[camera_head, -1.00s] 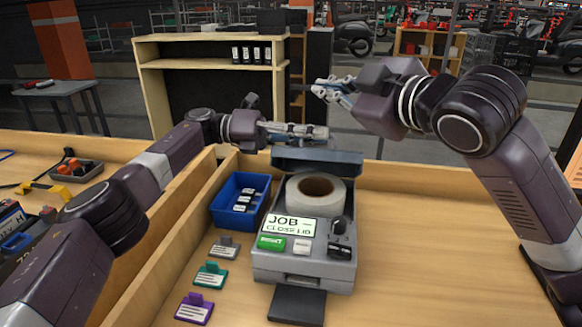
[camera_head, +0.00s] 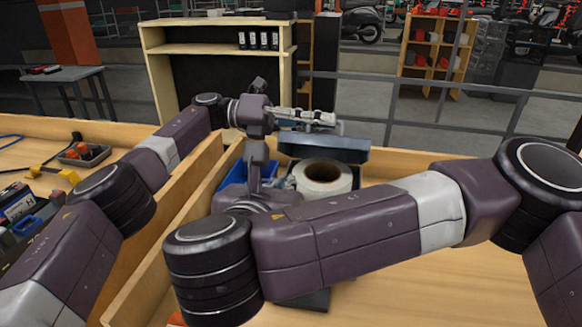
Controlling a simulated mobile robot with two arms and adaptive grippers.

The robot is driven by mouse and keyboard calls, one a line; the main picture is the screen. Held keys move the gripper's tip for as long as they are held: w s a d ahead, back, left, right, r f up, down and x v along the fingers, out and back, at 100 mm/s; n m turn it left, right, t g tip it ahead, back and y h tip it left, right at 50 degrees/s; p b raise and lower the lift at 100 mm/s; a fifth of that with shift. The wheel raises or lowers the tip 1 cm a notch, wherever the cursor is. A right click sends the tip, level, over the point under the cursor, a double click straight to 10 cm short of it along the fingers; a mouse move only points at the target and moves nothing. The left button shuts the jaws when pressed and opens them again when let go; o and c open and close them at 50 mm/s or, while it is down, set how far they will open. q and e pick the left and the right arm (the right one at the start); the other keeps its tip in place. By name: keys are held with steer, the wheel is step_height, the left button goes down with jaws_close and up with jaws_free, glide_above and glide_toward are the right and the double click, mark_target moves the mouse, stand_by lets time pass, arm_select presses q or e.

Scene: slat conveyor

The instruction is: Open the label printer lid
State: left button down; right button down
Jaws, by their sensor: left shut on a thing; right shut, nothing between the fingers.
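The label printer's dark grey lid (camera_head: 326,148) stands raised at the back of the printer. The white paper roll (camera_head: 322,178) is exposed in front of it. My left gripper (camera_head: 328,119) is at the lid's upper edge, shut on the lid; the exact contact is hard to see. My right gripper (camera_head: 288,184) is shut and empty, low beside the left side of the roll, mostly hidden by its own wrist. My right arm covers the printer's front, with its display and buttons.
A blue bin (camera_head: 233,180) stands left of the printer, partly covered by my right arm. Wooden rails (camera_head: 190,190) edge the worktop. The right part of the worktop is clear. A shelf with binders (camera_head: 260,40) stands behind.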

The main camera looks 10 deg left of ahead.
mark_target(302, 138)
arm_select(q)
steer(key=shift+w, duration=0.1)
arm_select(e)
steer(key=x, duration=0.9)
steer(key=shift+d+f, duration=0.15)
arm_select(q)
steer(key=shift+f, duration=0.1)
arm_select(e)
steer(key=shift+w+r, duration=1.5)
steer(key=shift+r, duration=0.05)
steer(key=shift+w+r, duration=0.5)
steer(key=shift+r, duration=0.2)
arm_select(q)
steer(key=shift+d+f, duration=0.2)
arm_select(e)
steer(key=shift+w+d+r, duration=0.1)
steer(key=shift+w+r, duration=0.25)
arm_select(q)
steer(key=c, duration=2.1)
jaws_free()
steer(key=shift+a, duration=0.15)
arm_select(e)
steer(key=shift+s, duration=0.1)
